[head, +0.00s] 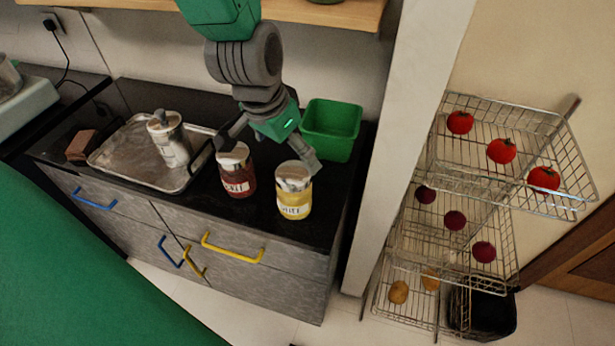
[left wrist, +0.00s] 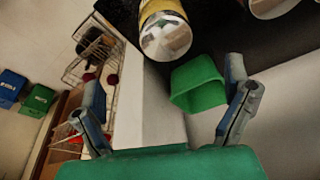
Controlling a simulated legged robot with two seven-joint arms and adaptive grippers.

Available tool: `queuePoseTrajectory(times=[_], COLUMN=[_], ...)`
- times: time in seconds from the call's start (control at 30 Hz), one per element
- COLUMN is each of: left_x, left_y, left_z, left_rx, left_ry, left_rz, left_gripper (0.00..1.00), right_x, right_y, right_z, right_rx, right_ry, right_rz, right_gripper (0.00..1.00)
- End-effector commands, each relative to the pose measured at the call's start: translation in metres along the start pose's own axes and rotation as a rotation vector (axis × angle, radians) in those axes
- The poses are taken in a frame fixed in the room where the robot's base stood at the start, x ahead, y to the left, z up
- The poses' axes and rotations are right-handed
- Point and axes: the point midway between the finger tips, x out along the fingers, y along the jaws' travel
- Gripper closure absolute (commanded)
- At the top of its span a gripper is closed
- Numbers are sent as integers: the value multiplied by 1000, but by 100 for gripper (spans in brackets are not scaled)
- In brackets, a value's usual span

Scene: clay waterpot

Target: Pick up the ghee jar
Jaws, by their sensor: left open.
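The ghee jar (head: 295,197) is the yellow jar with a pale lid and a white label, upright near the right end of the black counter. In the left wrist view the jar (left wrist: 163,12) shows from above at the top middle, lid toward me. My left gripper (head: 268,150) hangs over the counter with its fingers spread wide and nothing between them. Its right fingertip is close by the ghee jar's lid in the head view; whether they touch is unclear. The left gripper (left wrist: 165,86) also shows open in the left wrist view. My right gripper is not in view.
A red jar (head: 237,179) stands just left of the ghee jar. A metal tray (head: 112,160) holds a white canister (head: 170,143). A green bin (head: 332,126) stands behind. A wall edge and a wire rack (head: 455,190) with tomatoes lie right. A wooden shelf (head: 300,10) is above.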

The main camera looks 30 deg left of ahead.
Motion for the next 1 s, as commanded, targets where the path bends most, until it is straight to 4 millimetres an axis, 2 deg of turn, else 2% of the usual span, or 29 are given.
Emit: queuePoseTrajectory(times=[0.33, 0.63, 0.9, 1.0], left_x=[67, 91, 130, 136], left_y=[-4, -2, -6, -6], left_z=[1, 0, 0, 0], left_rx=[-3, -2, -2, -1], left_ry=[-6, -4, -5, -4], left_rz=[6, 2, 3, 3], left_gripper=[5, 5, 5, 5], right_x=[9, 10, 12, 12], right_y=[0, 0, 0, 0], right_z=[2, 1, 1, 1], right_rx=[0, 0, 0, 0], right_ry=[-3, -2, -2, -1], right_rz=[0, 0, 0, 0], right_gripper=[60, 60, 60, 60])
